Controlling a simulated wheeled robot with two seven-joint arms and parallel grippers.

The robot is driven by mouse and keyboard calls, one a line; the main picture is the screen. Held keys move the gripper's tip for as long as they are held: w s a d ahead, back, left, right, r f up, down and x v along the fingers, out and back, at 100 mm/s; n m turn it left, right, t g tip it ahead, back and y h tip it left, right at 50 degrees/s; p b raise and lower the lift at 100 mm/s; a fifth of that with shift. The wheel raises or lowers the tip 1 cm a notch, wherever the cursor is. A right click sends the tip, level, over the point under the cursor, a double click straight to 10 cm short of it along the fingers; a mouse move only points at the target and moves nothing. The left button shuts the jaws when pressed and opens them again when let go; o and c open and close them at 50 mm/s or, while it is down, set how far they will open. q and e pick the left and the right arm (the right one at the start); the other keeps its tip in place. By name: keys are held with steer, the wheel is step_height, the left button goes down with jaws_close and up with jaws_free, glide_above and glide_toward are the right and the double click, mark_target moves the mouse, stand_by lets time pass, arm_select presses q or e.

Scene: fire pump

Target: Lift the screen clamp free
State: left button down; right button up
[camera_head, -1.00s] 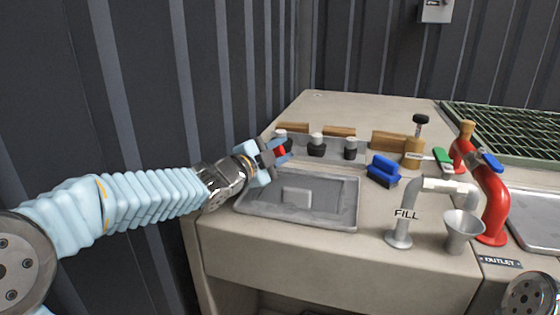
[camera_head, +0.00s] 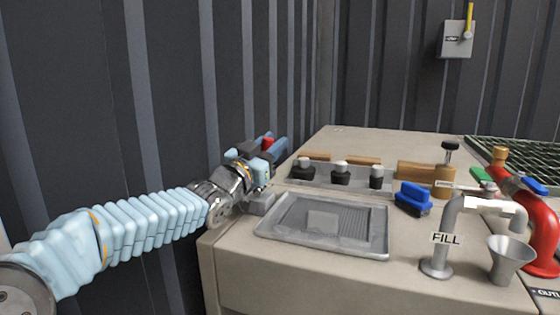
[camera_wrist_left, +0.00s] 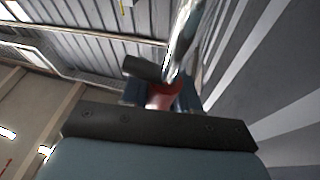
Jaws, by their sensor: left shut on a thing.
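My left gripper (camera_head: 268,150) is shut on a small red part (camera_head: 267,144), which I take to be the screen clamp. It is held up at the bench's back-left edge, left of the black knobs. Fingers hide much of it. In the left wrist view the red part (camera_wrist_left: 163,95) sits between the dark fingers (camera_wrist_left: 162,98), with a dark piece (camera_wrist_left: 143,68) beside it. I see no contact between the red part and the bench. My right gripper is not in view.
A grey tray (camera_head: 285,232) with a raised block lies in front. A blue brush (camera_head: 412,198), the FILL pipe (camera_head: 440,262), a funnel (camera_head: 508,255) and a red pipe (camera_head: 545,240) are at right. A ribbed wall (camera_head: 170,90) stands close at left.

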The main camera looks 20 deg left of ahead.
arm_select(q)
steer(key=shift+a+n+t+y+b, duration=0.4)
steer(key=shift+a+n+y+b, duration=0.5)
steer(key=shift+n, duration=0.6)
steer(key=shift+w+a, duration=0.1)
steer(key=shift+a, duration=0.1)
steer(key=c, duration=0.9)
jaws_free()
steer(key=shift+r, duration=0.1)
steer(key=b+v, duration=0.1)
steer(key=v, duration=0.4)
steer(key=shift+a+f, duration=0.1)
steer(key=shift+f, duration=0.1)
steer(key=s, duration=0.4)
steer(key=s+a, duration=0.1)
steer(key=s, duration=0.3)
steer(key=s+a, duration=0.1)
steer(key=s, duration=0.2)
steer(key=shift+s+a+r, duration=0.15)
steer(key=shift+s+a, duration=0.1)
steer(key=shift+s, duration=0.15)
